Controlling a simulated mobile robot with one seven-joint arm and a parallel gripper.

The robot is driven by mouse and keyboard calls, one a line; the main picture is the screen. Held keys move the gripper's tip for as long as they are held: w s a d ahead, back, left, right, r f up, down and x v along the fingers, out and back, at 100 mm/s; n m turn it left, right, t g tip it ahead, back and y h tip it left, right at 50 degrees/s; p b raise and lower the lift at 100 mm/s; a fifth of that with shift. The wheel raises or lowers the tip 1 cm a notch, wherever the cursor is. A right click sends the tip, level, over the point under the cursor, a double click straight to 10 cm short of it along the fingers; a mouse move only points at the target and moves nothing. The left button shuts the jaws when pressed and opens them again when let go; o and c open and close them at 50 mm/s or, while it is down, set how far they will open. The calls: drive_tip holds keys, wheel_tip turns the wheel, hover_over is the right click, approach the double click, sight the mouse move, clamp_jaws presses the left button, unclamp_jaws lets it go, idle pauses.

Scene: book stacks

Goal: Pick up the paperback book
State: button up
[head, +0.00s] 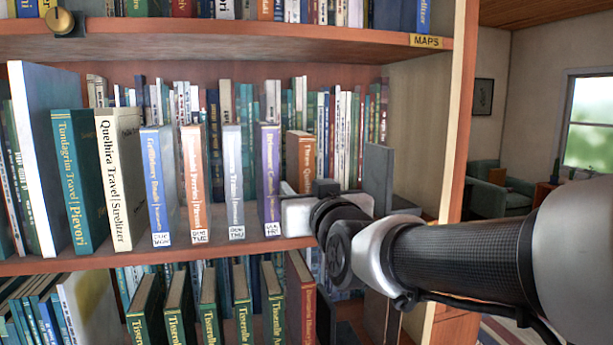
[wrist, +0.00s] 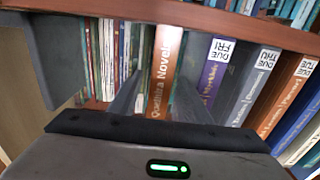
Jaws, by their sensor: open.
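An orange-brown book (head: 300,158) stands upright on the middle shelf, right of a purple book (head: 268,175). In the wrist view the same orange-brown book (wrist: 163,75) shows a spine reading "Quethira Novels". No book is plainly marked as the paperback. My gripper (head: 300,208) is at the lower part of the orange-brown book and hides its base. In the wrist view my gripper (wrist: 158,98) is open, with one finger on each side of that spine. I cannot tell whether either finger touches it.
Several labelled books, including a white one (head: 233,180), stand left of the purple book. A grey bookend (head: 378,178) stands to the right. A shelf board (head: 250,42) runs above, and a lower shelf holds green books (head: 208,300). A wooden side panel (head: 457,130) edges the bookcase.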

sight(295, 179)
drive_tip(key=p+x, duration=0.1)
drive_tip(key=x, duration=0.6)
drive_tip(key=shift+w+a, duration=0.1)
drive_tip(key=shift+w, duration=0.3)
clamp_jaws()
